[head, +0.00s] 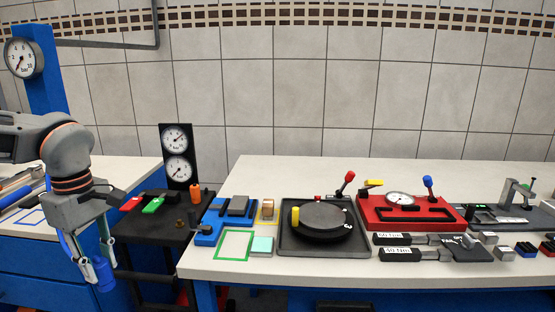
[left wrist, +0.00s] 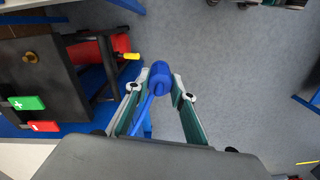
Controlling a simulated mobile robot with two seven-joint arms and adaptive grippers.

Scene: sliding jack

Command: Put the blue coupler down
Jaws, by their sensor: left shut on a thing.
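The blue coupler (head: 103,274) is a short blue cylinder with a blue hose on it. My left gripper (head: 94,262) is shut on it and holds it in the air, in front of the gap between the left bench and the black panel. In the left wrist view the coupler (left wrist: 160,74) sits between the fingertips (left wrist: 160,85), with the blue hose running back below it and grey floor beyond. My right gripper is in neither view.
A black panel (head: 150,232) with red and green buttons and two gauges (head: 177,154) stands right of the gripper. The left bench (head: 140,172) has a blue outlined square (head: 30,217). The right bench (head: 223,273) carries a green outlined square (head: 234,245) and several fixtures.

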